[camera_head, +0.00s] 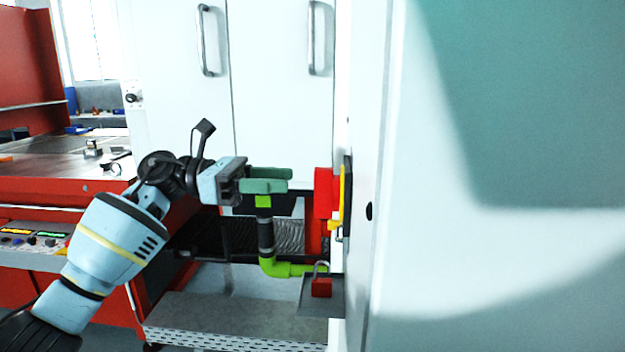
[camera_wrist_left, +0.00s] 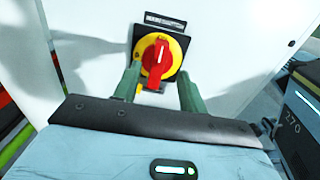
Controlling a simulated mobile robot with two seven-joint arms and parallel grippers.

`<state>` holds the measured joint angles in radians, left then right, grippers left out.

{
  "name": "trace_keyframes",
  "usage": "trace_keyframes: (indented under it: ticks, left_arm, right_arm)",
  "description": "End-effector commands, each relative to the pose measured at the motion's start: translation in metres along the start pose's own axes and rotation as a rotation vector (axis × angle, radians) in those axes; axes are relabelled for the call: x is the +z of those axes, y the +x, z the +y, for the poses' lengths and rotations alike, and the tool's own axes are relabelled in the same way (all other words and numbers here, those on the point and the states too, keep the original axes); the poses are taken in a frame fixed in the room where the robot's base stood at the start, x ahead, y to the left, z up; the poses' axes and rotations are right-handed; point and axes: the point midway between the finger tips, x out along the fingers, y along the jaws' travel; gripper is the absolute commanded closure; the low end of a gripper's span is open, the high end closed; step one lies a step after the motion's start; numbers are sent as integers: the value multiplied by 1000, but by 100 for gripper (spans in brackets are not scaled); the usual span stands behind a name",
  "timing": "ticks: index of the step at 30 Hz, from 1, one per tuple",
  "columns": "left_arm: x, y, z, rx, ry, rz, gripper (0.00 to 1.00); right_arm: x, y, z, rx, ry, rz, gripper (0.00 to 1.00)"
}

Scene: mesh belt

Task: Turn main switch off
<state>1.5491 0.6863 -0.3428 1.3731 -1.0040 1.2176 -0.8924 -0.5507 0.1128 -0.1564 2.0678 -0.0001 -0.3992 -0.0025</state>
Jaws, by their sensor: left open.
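The main switch is a red rotary knob (camera_wrist_left: 157,60) on a yellow disc with a black backing plate, mounted on a white cabinet face. In the left wrist view the knob's white mark points nearly straight up, tilted slightly right. In the head view the red knob (camera_head: 323,193) shows from the side. My left gripper (camera_head: 290,180) is open and points at the knob from the left, with a small gap in between. In the left wrist view the green fingers of this gripper (camera_wrist_left: 160,88) stand on either side of the knob's lower part. My right gripper does not show.
A red padlock (camera_head: 321,287) sits on a small grey plate below the switch. A bright green pipe (camera_head: 275,267) runs behind and below my left gripper. A white cabinet wall (camera_head: 440,250) fills the right side. A red machine bench (camera_head: 70,190) stands at left.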

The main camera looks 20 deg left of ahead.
Motion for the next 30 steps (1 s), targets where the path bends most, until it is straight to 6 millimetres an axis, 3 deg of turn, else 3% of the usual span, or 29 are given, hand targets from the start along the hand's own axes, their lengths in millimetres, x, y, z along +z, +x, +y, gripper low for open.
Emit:
trace_keyframes:
  ticks: [6,12,23,30]
  left_arm:
    - [2,35,-1,-4,0,-2,58]
    - [1,56,-1,-3,-2,-2,58]
    - [0,63,0,-1,-2,-2,58]
    - [0,62,0,-1,-2,-2,86]
  right_arm:
    - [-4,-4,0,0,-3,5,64]
    - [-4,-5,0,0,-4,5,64]
    - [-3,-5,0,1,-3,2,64]
    - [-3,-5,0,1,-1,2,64]
